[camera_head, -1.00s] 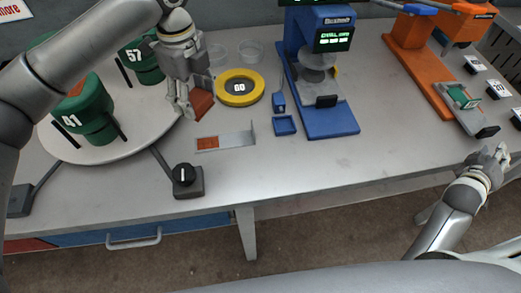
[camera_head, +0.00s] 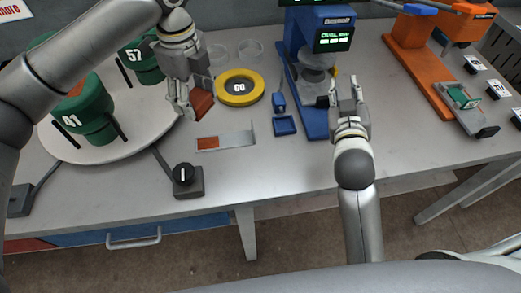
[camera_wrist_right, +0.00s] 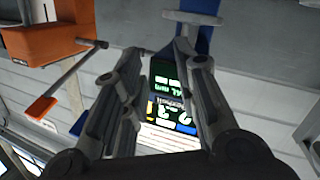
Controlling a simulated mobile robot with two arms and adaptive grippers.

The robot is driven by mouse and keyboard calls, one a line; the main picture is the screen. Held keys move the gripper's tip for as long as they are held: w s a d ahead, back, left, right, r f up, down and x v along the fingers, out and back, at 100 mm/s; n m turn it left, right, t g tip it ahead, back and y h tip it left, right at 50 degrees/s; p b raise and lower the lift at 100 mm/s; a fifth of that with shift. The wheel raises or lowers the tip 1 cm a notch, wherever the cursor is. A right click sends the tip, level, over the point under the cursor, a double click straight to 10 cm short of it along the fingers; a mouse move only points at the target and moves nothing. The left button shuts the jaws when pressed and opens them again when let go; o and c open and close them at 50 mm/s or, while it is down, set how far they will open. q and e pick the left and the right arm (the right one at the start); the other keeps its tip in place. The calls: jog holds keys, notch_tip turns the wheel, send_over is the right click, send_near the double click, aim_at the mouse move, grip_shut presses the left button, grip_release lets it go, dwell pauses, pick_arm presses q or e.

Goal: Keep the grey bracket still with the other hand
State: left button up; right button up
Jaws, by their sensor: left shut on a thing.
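The grey bracket (camera_head: 235,139) lies on the table in the head view, a flat strip with a raised right end and a brown-orange patch at its left. My left gripper (camera_head: 190,108) is just above and left of it, shut on a brown-orange block (camera_head: 203,103). The block appears apart from the bracket. My right gripper (camera_head: 345,95) is open and empty, right of the bracket in front of the blue machine (camera_head: 330,125). Its spread fingers (camera_wrist_right: 163,65) also show in the right wrist view, with the machine's display beyond them.
A yellow ring button (camera_head: 240,100) sits behind the bracket and a blue tray (camera_head: 285,125) to its right. A black knob box (camera_head: 187,182) stands in front. A round platter (camera_head: 135,145) holds green cylinders at left. An orange machine (camera_head: 405,45) stands at right.

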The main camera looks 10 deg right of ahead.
jog(key=s+a+f+g+y, duration=0.1)
jog(key=s+a+f+y, duration=0.2)
jog(key=a, duration=0.8)
jog(key=g+y, duration=0.1)
jog(key=y, duration=0.1)
send_near(253, 128)
jog(key=x, duration=1)
jog(key=shift+w+f, duration=0.1)
jog(key=shift+w, duration=0.25)
grip_shut()
jog(key=shift+s+f+g, duration=0.15)
jog(key=shift+f+g, duration=0.15)
